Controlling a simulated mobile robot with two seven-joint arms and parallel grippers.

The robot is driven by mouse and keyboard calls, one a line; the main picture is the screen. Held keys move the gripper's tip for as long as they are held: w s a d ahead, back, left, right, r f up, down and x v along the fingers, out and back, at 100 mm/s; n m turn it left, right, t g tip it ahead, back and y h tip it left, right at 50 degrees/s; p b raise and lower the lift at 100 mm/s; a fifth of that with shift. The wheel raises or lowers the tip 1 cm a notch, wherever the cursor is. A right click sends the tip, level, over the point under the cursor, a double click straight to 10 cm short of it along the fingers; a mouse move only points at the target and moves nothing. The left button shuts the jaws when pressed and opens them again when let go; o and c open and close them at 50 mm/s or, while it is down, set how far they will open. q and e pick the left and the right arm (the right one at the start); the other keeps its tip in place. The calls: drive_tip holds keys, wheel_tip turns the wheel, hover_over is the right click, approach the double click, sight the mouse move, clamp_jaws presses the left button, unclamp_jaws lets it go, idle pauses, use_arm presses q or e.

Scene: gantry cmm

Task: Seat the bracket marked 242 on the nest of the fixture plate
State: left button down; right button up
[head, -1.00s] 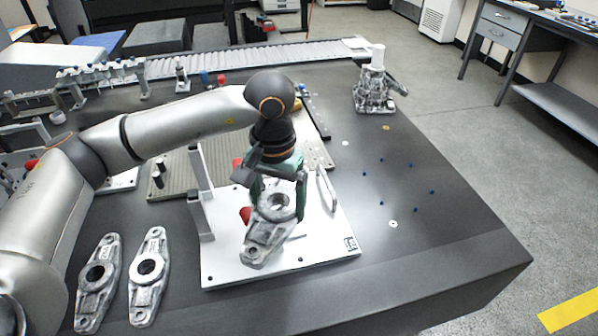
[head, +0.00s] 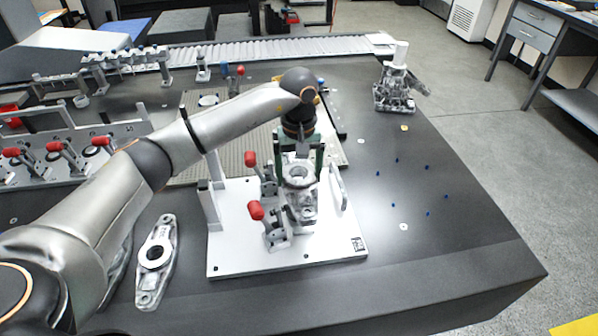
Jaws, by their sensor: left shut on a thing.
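My left gripper (head: 298,168) is shut on a grey metal bracket (head: 304,205) with a round bore. It holds the bracket over the white fixture plate (head: 235,262), close to the red-handled toggle clamps (head: 256,211). The nest is hidden under the bracket and gripper, so I cannot tell whether the bracket touches it. No number can be read on the held bracket. A second bracket (head: 155,256) lies on the table left of the plate. Another (head: 118,268) is mostly hidden behind my left arm. My right gripper is not in view.
The fixture plate has an upright post (head: 214,195) at its left and a handle (head: 338,188) at its right. A metal casting (head: 397,88) stands at the back right. Several blue pins (head: 393,205) dot the clear dark table at right. A clamp row (head: 60,155) stands at left.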

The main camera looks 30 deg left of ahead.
sight(299, 184)
use_arm(q)
drive_tip(key=shift+f+b, duration=0.5)
drive_tip(key=shift+f, duration=0.25)
drive_tip(key=shift+f+b, duration=0.55)
drive_tip(key=shift+f, duration=0.3)
drive_tip(key=shift+f+b, duration=0.55)
drive_tip(key=shift+f, duration=0.3)
drive_tip(key=shift+f+b, duration=0.35)
drive_tip(key=shift+f, duration=0.45)
drive_tip(key=shift+r, duration=0.2)
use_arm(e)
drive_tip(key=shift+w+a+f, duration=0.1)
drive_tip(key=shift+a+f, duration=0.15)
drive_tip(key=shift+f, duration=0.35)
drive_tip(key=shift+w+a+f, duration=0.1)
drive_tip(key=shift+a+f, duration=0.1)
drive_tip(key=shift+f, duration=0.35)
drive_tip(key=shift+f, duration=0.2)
use_arm(q)
drive_tip(key=shift+f+b, duration=1.1)
drive_tip(key=shift+f, duration=0.25)
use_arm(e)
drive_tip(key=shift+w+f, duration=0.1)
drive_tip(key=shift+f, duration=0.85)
